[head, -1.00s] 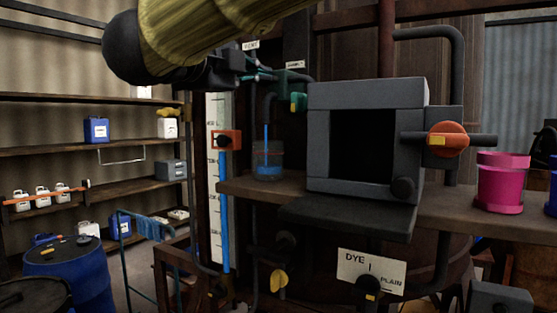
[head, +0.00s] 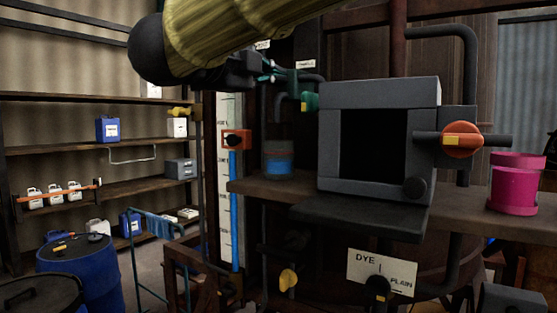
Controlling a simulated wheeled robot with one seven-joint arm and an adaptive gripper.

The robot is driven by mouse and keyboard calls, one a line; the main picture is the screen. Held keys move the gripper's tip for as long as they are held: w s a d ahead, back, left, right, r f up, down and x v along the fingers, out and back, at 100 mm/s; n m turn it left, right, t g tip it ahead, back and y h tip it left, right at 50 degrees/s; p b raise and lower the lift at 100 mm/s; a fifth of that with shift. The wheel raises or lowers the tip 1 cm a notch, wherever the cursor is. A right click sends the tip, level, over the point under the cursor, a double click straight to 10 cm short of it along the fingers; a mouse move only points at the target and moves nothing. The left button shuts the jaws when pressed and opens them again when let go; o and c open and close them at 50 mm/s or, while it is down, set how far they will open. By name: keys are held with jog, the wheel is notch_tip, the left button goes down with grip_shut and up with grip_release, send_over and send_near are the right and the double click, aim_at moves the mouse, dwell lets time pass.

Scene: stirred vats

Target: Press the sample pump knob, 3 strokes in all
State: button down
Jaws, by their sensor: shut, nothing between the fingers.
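My gripper (head: 302,77) reaches in from the upper left, under my thick yellow-sleeved arm, with its fingers closed and empty. Its tips are by a small white label (head: 305,64) at the top of the dark sampling pipe (head: 281,108). A green knob-like part (head: 310,102) shows just below the fingers; I cannot tell whether it is the sample pump knob or whether the fingers touch it. A clear beaker (head: 279,146) stands on the wooden shelf below the pipe, with blue liquid (head: 279,167) in its lower part. No stream falls into it.
A grey box-like housing (head: 428,130) with a dark opening stands right of the beaker. An orange valve handle (head: 462,139) and a pink bucket (head: 516,182) are farther right. A level gauge (head: 227,190) stands left. A DYE/PLAIN selector (head: 377,285) sits below.

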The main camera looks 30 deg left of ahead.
jog(key=s+b, duration=0.1)
jog(key=s, duration=0.2)
jog(key=shift+s+a, duration=0.1)
jog(key=shift+s, duration=0.05)
dwell(0.5)
jog(key=shift+w, duration=0.3)
dwell(0.3)
jog(key=shift+w, duration=1.55)
jog(key=shift+s, duration=0.25)
jog(key=shift+s+b, duration=0.35)
jog(key=shift+s, duration=1.25)
